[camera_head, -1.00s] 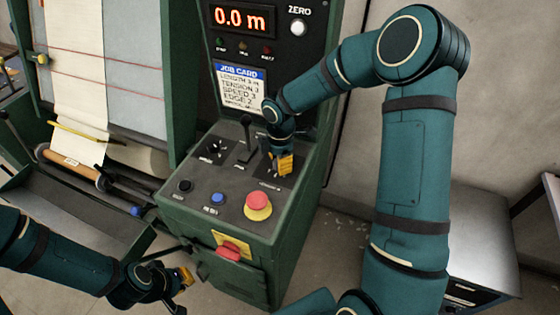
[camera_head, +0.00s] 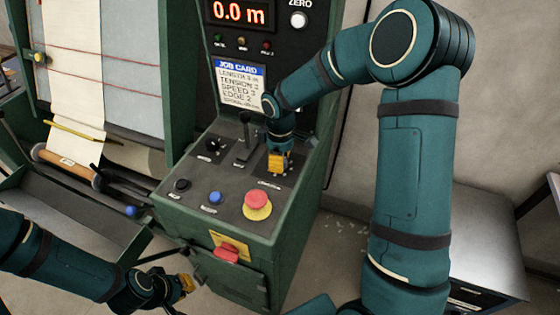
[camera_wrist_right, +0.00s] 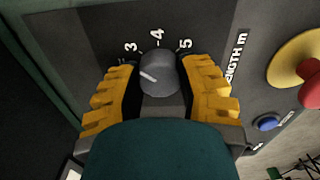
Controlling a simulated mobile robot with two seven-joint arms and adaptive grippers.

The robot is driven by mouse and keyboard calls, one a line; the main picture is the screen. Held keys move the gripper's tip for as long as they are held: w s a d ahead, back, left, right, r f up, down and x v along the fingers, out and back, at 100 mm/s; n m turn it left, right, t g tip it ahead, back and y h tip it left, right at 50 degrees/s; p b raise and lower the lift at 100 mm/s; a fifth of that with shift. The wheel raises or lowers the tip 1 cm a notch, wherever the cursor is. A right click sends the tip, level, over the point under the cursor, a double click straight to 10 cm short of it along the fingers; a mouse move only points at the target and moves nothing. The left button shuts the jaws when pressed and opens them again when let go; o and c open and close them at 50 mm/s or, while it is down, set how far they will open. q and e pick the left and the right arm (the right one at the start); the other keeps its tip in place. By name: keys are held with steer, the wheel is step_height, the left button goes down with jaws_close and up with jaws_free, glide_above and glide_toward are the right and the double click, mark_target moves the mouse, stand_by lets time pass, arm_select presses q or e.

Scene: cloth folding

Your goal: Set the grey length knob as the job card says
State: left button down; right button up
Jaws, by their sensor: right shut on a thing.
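The grey length knob (camera_wrist_right: 158,75) is between the yellow fingers of my right gripper (camera_wrist_right: 163,88) in the right wrist view. The gripper is shut on it. The knob's white pointer line aims left and slightly up, on the side of the numeral 3; 4 and 5 also show on the dial, and its lower part is hidden. In the head view my right gripper (camera_head: 278,161) covers the knob on the console. The job card (camera_head: 240,86) seems to read length 3 m, in small print. My left gripper (camera_head: 187,284) hangs low, apart from the console; its opening is unclear.
The green console (camera_head: 175,200) carries a red emergency button (camera_head: 257,201), a blue button (camera_head: 215,198), a black button (camera_head: 182,185) and a lever (camera_head: 245,130). The display (camera_head: 240,13) reads 0.0 m, with a white zero button (camera_head: 299,20) beside it.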

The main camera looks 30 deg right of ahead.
steer(key=shift+m, duration=0.5)
steer(key=o, duration=1.2)
steer(key=shift+o, duration=0.2)
step_height(320, 180, up, 12)
steer(key=shift+s+d, duration=0.1)
